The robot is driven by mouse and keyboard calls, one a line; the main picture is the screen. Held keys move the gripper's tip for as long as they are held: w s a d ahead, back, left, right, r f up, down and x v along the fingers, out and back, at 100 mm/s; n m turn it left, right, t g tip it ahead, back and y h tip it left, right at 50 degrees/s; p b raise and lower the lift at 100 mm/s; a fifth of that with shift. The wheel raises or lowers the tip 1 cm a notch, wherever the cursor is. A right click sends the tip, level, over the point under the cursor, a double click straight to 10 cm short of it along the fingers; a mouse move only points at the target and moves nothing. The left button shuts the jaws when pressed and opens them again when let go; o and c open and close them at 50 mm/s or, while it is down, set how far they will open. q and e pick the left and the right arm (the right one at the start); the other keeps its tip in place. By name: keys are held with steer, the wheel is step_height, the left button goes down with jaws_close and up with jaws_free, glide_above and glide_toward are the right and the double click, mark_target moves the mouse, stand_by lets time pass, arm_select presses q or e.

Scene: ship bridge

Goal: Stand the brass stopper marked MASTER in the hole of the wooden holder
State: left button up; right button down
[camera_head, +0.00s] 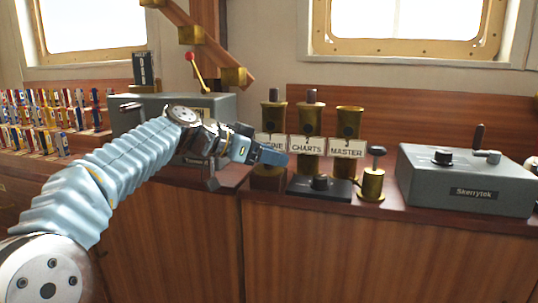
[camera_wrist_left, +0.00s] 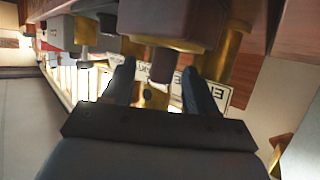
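A white plate reading MASTER (camera_head: 346,149) hangs on the rightmost of three brass tubes; its upper brass part (camera_head: 349,118) has no dark knob on top. A short brass piece with a black knob (camera_head: 372,184) stands apart on the counter, lower right; I see no marking on it. I cannot identify the wooden holder or its hole for certain. A low dark block (camera_head: 318,188) with a round knob lies before the tubes. My left gripper (camera_head: 280,158) is in front of the ENGINE plate; in the left wrist view its fingers (camera_wrist_left: 163,88) are apart and hold nothing visible.
The ENGINE tube (camera_head: 273,110) and CHARTS tube (camera_head: 309,118) have dark tops. A grey Skerrytek box (camera_head: 466,180) stands at the right. A grey lever box (camera_head: 215,105) is behind my left arm. The counter is narrow.

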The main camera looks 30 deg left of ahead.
arm_select(q)
steer(key=v, duration=1.3)
steer(key=shift+s+a, duration=0.15)
steer(key=shift+s, duration=0.2)
steer(key=shift+r, duration=0.1)
